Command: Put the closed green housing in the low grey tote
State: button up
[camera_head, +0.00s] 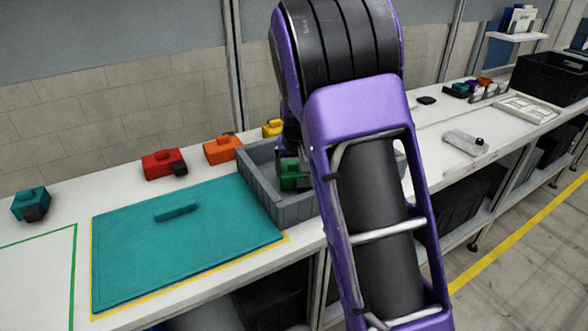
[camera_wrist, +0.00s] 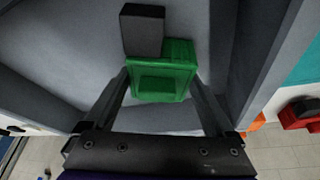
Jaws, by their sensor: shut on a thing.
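The green housing (camera_head: 293,176) is in my gripper, above or inside the low grey tote (camera_head: 290,208) on the bench. In the wrist view the green housing (camera_wrist: 160,72) sits between the two fingers of my gripper (camera_wrist: 160,88), with a dark grey block (camera_wrist: 142,30) at its far end. My gripper is shut on the housing. The tote's grey floor and walls surround it in the wrist view. My arm hides the right part of the tote in the head view. I cannot tell whether the housing touches the tote floor.
A teal mat (camera_head: 190,255) with a teal bar (camera_head: 176,211) lies left of the tote. A red housing (camera_head: 160,164), an orange housing (camera_head: 222,149), a yellow one (camera_head: 272,128) and a teal one (camera_head: 30,204) stand along the bench. A black crate (camera_head: 552,78) stands far right.

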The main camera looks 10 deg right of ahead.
jog(key=shift+f, duration=0.1)
jog(key=shift+f, duration=0.15)
jog(key=o, duration=1.2)
jog(key=shift+o, duration=0.2)
jog(key=shift+r, duration=0.5)
jog(key=p+v, duration=0.1)
jog(key=v, duration=1)
jog(key=shift+s+r+p, duration=0.15)
jog(key=shift+r+p, duration=0.1)
jog(key=shift+p, duration=0.15)
